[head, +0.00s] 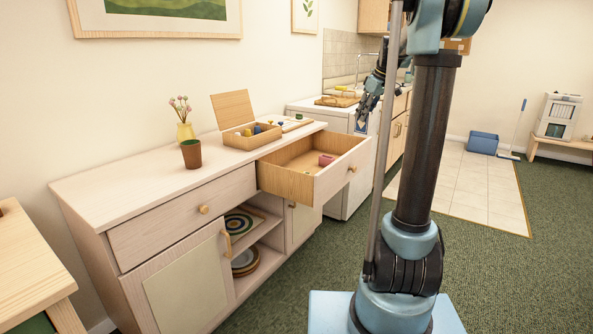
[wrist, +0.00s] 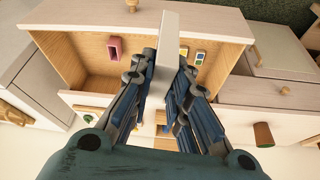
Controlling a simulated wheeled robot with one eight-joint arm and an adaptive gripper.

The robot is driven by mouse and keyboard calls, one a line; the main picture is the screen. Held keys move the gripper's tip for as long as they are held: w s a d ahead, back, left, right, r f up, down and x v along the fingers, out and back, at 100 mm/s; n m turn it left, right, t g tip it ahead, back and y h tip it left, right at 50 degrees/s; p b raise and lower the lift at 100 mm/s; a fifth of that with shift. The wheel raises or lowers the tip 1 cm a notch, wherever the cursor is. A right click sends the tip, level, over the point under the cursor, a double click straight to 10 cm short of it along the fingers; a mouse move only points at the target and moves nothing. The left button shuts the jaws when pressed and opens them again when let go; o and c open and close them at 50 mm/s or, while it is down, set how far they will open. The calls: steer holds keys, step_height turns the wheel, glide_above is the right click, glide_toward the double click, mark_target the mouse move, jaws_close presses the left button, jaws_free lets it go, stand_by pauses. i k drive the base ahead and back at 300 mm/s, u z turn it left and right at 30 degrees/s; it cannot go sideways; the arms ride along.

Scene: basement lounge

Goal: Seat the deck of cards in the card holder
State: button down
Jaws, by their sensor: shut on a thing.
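My gripper (head: 362,119) is raised above the right side of the open drawer in the head view. In the wrist view its two fingers (wrist: 167,75) are shut on a pale, slab-like thing (wrist: 168,42), seen nearly edge-on, which I take as the deck of cards. A pink-red hollow block, likely the card holder (wrist: 115,47), lies in the drawer, left of the held deck in the wrist view. It also shows in the head view (head: 326,160). The deck and holder appear apart.
The wooden drawer (head: 286,183) stands pulled out from the pale cabinet (head: 120,178). Small coloured pieces (wrist: 199,58) show beside the fingers. On the top stand an open wooden box (head: 240,141), a brown pot (head: 191,154) and a yellow vase (head: 185,131).

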mark_target(324, 161)
steer(key=u, duration=0.25)
steer(key=i, duration=1)
steer(key=z, duration=0.05)
